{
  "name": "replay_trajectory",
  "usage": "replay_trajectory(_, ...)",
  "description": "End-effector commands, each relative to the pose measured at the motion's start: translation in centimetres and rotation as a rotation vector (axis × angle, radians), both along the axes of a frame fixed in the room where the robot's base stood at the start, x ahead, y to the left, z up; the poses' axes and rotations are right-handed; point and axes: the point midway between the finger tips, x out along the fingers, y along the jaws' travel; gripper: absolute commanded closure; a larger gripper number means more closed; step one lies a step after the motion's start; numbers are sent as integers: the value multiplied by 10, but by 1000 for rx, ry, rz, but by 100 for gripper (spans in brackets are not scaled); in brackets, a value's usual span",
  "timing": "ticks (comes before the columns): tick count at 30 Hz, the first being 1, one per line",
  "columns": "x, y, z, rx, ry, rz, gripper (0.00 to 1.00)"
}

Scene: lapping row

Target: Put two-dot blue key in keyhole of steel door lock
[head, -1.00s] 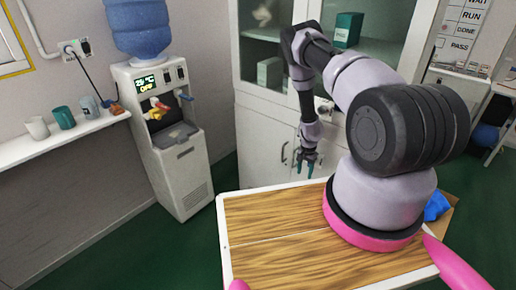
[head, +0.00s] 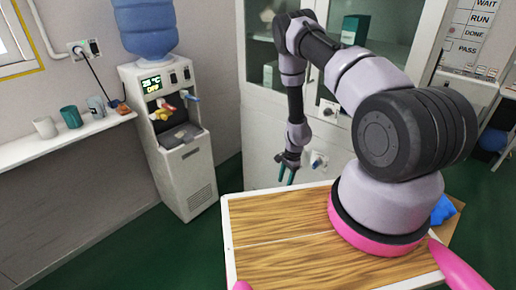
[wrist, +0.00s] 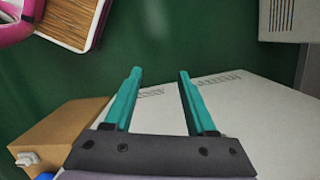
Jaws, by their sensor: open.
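My gripper (head: 287,170) hangs low in front of the white cabinet's lower doors in the head view. In the wrist view its two teal fingers (wrist: 160,74) are apart with nothing between them. I cannot make out a two-dot blue key in either view. Small pale fittings with dark parts sit on the cabinet front, one high (head: 328,109) and one lower (head: 318,160), right of my gripper. They are too small to tell whether either is the steel door lock, and no keyhole can be made out.
A water dispenser (head: 178,150) stands left of the cabinet (head: 262,120). A wall shelf (head: 70,138) with several cups is further left. The wrist view shows a cardboard box (wrist: 62,132), a pale vented surface (wrist: 255,110) and open green floor (wrist: 150,40).

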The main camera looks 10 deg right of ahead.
Motion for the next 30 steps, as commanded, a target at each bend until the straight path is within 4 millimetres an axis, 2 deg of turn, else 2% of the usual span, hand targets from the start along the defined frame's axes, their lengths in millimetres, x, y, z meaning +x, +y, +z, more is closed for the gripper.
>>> replay_trajectory(6, 7, 36, 26, 105, 29, -146, 44)
replay_trajectory(16, 25, 78, 73, 296, 51, -382, 44)
replay_trajectory(24, 46, 99, 115, 470, 36, -581, 44)
replay_trajectory(30, 57, 106, 138, 568, 14, -682, 44)
